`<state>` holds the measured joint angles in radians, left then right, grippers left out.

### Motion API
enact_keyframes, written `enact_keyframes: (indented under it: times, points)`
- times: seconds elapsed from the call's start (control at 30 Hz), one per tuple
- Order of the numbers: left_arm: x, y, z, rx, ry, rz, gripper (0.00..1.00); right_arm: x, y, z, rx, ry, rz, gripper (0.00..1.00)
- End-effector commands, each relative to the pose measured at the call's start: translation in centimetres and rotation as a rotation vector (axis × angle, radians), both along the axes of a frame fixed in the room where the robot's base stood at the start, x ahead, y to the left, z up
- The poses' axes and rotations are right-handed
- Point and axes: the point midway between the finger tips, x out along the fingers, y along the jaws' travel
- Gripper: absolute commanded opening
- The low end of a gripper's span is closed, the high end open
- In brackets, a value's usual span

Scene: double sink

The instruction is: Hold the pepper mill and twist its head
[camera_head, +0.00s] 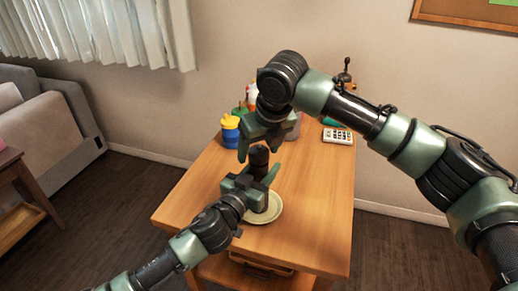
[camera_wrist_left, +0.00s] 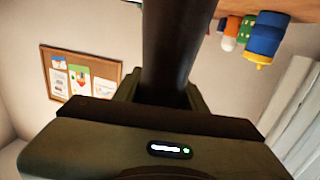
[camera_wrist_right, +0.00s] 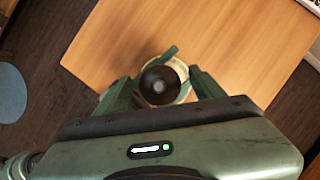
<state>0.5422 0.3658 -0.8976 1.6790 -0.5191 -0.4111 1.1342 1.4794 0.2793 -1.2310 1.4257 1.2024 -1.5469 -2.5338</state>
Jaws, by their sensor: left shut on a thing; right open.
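The dark pepper mill (camera_head: 259,158) stands upright over a pale plate (camera_head: 276,212) on the wooden table. My left gripper (camera_head: 262,182) is shut on the mill's body; the dark body also fills the upper middle of the left wrist view (camera_wrist_left: 178,45). I cannot tell whether the mill's base touches the plate. My right gripper (camera_head: 262,148) is open above, pointing down at the mill's head. In the right wrist view the round head (camera_wrist_right: 159,84) with its paler centre lies between the open fingers. Contact with the head is not visible.
A blue and yellow container (camera_head: 230,130) and other bottles stand at the table's back left. A white calculator-like item (camera_head: 338,136) lies at the back right. The table's right side (camera_head: 325,200) is clear. A sofa (camera_head: 45,120) is off to the left.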

Motion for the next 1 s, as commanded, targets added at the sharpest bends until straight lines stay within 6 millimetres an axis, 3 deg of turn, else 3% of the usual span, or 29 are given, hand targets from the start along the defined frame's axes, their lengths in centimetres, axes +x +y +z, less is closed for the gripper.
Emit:
enact_keyframes:
  times: [0.2, 0.43, 0.77, 1.0]
  points:
    - [0.0, 0.01, -0.03, 0.0, 0.0, 0.0, 0.0, 0.0, 0.02, -0.04, 0.0, 0.0, 0.0, 0.69]
    - [0.0, 0.01, -0.02, 0.0, 0.0, 0.0, 0.0, -0.01, 0.01, -0.02, 0.0, 0.0, 0.0, 0.06]
    - [0.01, 0.02, -0.03, 0.0, 0.0, 0.001, 0.0, -0.02, 0.08, -0.01, 0.0, 0.001, -0.044, 0.06]
    - [0.01, 0.03, -0.02, 0.001, 0.0, 0.001, 0.0, -0.04, 0.08, -0.05, -0.001, 0.001, -0.192, 0.06]
